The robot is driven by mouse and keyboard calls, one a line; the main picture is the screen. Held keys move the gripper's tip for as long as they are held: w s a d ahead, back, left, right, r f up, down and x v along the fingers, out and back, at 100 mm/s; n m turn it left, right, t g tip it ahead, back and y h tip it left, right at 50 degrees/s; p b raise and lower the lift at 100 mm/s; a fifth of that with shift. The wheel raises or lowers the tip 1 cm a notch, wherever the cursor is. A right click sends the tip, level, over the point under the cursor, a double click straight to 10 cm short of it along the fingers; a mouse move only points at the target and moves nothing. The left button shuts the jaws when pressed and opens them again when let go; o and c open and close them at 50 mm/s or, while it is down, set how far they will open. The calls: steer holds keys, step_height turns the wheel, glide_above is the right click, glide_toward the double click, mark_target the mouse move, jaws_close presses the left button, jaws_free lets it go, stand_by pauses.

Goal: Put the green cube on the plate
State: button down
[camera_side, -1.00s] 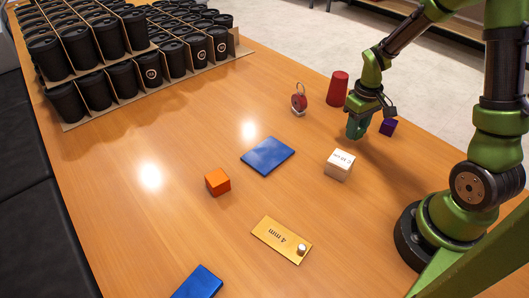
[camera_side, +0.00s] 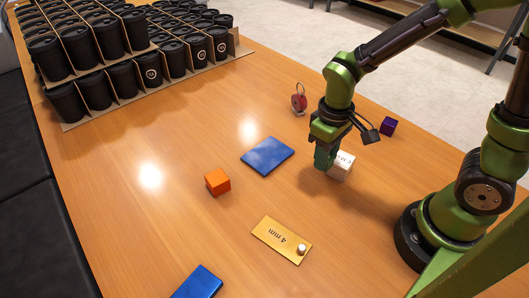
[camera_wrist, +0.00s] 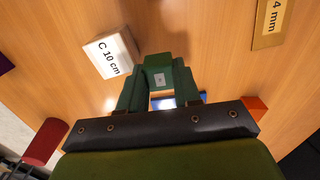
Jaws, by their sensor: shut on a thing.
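My gripper (camera_side: 325,155) is shut on the green cube (camera_wrist: 160,72), which shows between the fingers in the wrist view. In the side view the cube is hard to tell apart from the green fingers. The gripper is low over the table, just left of a white block marked C 10 cm (camera_side: 341,166) and partly in front of it. A blue flat square (camera_side: 267,155) lies left of the gripper. A gold plate marked 4 mm (camera_side: 281,239) lies nearer the camera, and also shows in the wrist view (camera_wrist: 270,22). Which one the task calls the plate is unclear.
An orange cube (camera_side: 217,181) sits left of the gold plate. A red tag-like object (camera_side: 298,100) and a purple cube (camera_side: 388,126) are farther back. Another blue square (camera_side: 198,283) lies at the front edge. Black cups (camera_side: 120,77) fill the back left.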

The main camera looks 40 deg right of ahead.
steer(key=shift+s+f+m, duration=0.2)
steer(key=shift+m, duration=0.1)
steer(key=shift+w, duration=0.25)
glide_above(268, 154)
steer(key=shift+s+d+f, duration=0.1)
steer(key=shift+f, duration=0.65)
steer(key=shift+w+f, duration=0.2)
steer(key=shift+f, duration=1.55)
steer(key=shift+f, duration=0.2)
steer(key=c, duration=0.8)
jaws_free()
